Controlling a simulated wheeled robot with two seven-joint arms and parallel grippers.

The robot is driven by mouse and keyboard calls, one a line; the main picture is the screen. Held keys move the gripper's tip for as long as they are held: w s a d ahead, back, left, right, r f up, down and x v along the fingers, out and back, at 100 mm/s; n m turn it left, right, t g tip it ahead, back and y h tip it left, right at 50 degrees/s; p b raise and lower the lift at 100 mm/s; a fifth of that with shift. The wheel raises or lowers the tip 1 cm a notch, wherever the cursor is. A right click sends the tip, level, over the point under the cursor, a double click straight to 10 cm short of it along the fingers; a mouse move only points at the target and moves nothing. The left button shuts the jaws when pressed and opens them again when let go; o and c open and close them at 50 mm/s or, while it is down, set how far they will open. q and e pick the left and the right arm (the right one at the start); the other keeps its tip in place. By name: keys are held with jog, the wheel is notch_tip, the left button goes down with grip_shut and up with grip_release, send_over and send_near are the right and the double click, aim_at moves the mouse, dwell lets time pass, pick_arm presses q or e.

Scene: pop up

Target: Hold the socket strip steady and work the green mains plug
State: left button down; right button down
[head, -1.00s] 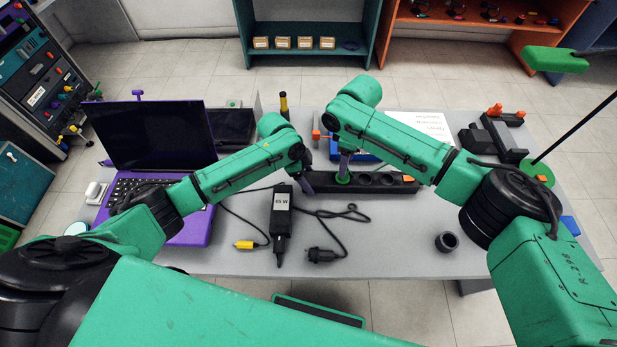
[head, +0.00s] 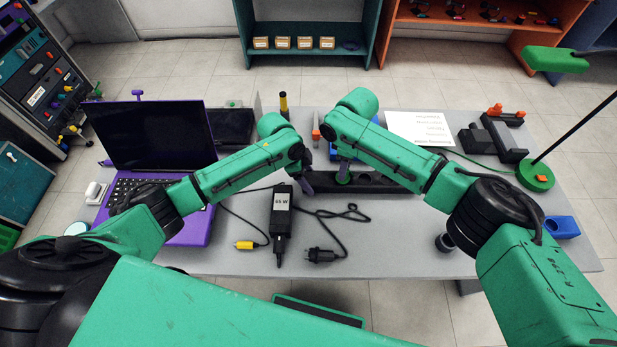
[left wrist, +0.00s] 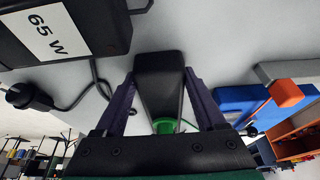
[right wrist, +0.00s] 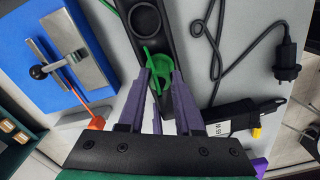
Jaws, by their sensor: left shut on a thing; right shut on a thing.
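The black socket strip (head: 385,184) lies on the grey table, its right part partly behind my right arm. My left gripper (left wrist: 160,78) is shut on the strip's end, one finger on each side. The green mains plug (right wrist: 155,73) sits at the strip near that end, beside an empty round socket (right wrist: 146,19). My right gripper (right wrist: 160,76) is shut on the green plug, with the fingertips against its sides.
A black 65 W adapter (head: 281,222) and its loose cable lie in front of the strip. A purple laptop (head: 190,230) stands at left. A black cup (head: 444,243) sits under my right arm.

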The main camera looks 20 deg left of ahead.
jog(key=shift+w+r, duration=0.1)
jog(key=shift+r, duration=0.15)
pick_arm(q)
jog(key=shift+f, duration=0.1)
pick_arm(e)
jog(key=shift+r, duration=2.45)
pick_arm(q)
jog(key=shift+s, duration=0.1)
grip_release()
jog(key=w+v, duration=0.1)
jog(key=v, duration=1.1)
jog(key=shift+s, duration=0.4)
pick_arm(e)
jog(key=w+d+r, duration=0.1)
jog(key=d+r, duration=0.4)
jog(key=r, duration=0.1)
jog(key=shift+w+d, duration=0.2)
jog(key=shift+d, duration=0.2)
